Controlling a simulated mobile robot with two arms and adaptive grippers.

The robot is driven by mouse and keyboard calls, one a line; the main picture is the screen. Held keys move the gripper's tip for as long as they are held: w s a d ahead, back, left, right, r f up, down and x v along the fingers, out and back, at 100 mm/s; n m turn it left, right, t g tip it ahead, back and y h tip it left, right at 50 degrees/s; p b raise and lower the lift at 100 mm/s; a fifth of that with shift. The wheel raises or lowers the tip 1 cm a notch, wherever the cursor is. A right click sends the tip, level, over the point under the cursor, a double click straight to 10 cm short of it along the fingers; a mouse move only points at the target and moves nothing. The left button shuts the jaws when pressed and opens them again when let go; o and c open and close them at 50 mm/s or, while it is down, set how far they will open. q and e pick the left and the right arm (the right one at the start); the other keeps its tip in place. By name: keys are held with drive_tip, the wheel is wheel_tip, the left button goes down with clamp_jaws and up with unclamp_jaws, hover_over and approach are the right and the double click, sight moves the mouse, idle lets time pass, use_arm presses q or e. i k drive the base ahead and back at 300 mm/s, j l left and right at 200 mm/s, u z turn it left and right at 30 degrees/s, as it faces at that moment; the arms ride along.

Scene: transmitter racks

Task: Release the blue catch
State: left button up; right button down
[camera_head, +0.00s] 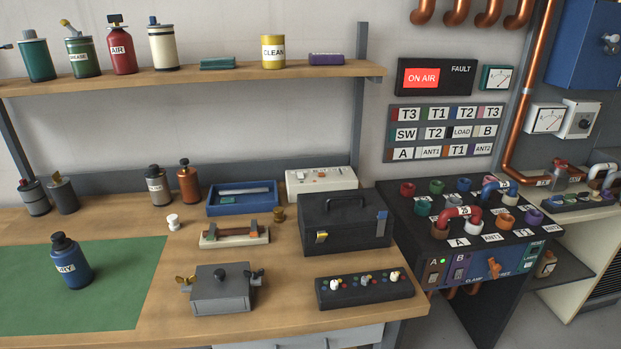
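A black case (345,225) with a carry handle on its lid stands on the wooden bench, right of centre. Its lid looks shut. The blue catch (382,216) is on the right part of the case's front, near the lid edge. A yellow catch (321,237) is on the left part of the same front. Both catches are small in this view, and I cannot tell for certain whether the blue one is fastened. Nothing covers the blue catch. Neither of my grippers shows in the head view.
A black panel with knobs (364,289) lies in front of the case. A grey box with wing nuts (222,290) stands front left, a cream device (321,181) behind. The rack panel (462,212) is to the right. The green mat (110,305) is mostly clear around a blue bottle (70,262).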

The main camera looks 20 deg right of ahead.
sight(382, 216)
drive_tip(key=l+u, duration=0.1)
drive_tip(key=l, duration=2.75)
